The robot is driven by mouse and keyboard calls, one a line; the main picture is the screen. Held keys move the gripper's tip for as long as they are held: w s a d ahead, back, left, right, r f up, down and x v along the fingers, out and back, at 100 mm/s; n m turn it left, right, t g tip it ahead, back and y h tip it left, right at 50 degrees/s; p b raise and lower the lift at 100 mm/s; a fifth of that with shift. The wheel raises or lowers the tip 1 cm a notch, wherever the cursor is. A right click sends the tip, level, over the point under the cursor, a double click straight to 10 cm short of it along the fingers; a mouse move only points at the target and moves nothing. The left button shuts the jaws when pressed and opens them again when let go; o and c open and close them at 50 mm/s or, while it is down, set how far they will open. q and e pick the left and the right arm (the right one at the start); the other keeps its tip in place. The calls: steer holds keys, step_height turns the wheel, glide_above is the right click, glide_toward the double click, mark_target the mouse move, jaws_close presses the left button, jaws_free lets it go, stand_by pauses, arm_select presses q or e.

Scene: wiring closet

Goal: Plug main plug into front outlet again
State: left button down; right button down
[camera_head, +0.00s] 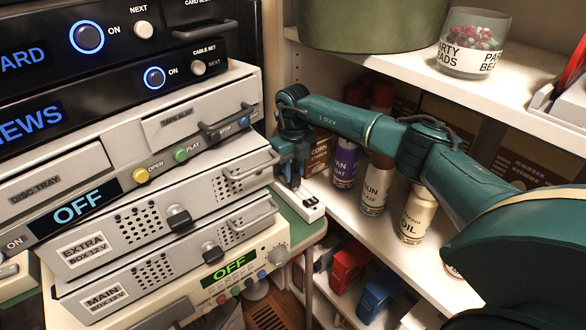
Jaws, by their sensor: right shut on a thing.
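My right gripper (289,172) reaches in from the right, pointing down over a white outlet strip (309,205) beside the rack. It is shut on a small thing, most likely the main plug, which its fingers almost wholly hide. I cannot tell whether the plug touches the outlet or sits in it. The box labelled MAIN BOX 12 V (150,279) is low in the stack at the left. My left gripper is not in view.
The EXTRA BOX (120,232) and the disc player (130,150) stand above the main box, their handles jutting toward my gripper. Bottles, among them an oil bottle (417,212), stand under my right arm. A bead jar (474,43) is on the upper shelf (520,90).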

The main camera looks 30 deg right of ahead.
mark_target(293, 172)
steer(key=shift+f+b, duration=0.4)
steer(key=shift+f, duration=0.45)
steer(key=c, duration=1.1)
jaws_free()
steer(key=shift+r, duration=0.1)
steer(key=shift+o, duration=0.2)
steer(key=shift+r, duration=0.1)
step_height(293, 172, up, 5)
steer(key=p, duration=0.4)
